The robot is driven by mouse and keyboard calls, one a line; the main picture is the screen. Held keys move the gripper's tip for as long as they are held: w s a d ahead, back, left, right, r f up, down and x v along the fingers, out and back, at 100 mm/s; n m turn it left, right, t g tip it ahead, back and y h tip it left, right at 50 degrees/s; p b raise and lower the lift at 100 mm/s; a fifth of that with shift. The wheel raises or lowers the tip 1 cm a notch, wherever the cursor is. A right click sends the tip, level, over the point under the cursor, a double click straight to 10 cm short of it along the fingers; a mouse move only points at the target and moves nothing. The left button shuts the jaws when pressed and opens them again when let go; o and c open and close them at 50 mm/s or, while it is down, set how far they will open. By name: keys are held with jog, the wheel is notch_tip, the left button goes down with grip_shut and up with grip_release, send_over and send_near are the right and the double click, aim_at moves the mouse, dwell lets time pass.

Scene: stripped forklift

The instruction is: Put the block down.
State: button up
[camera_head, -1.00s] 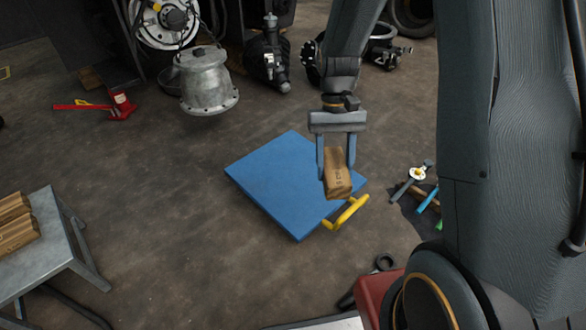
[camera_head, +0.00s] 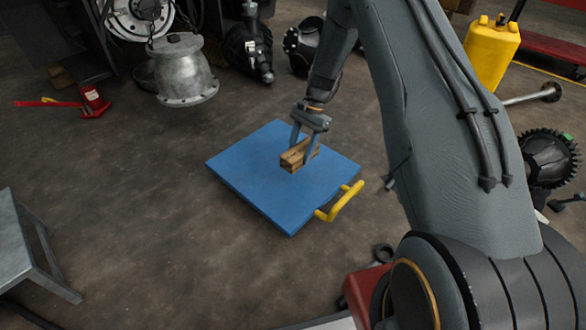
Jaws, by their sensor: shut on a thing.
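The block (camera_head: 296,157) is a brown wooden piece with dark marks. It is over the middle of a blue board (camera_head: 252,186) with a yellow handle (camera_head: 341,201) at its right corner. My gripper (camera_head: 301,148) points down and is shut on the block, one finger on each side. The block lies low, at or very near the board's surface. I cannot tell whether it touches the board. The block's far side is partly hidden by the fingers.
A grey metal table (camera_head: 18,250) stands at the left edge. A yellow canister (camera_head: 490,52) stands at the back right. The board around the block is clear.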

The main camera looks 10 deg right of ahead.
notch_tip(320, 180, down, 8)
jog(key=b, duration=0.3)
jog(key=shift+r, duration=0.1)
jog(key=o, duration=1.2)
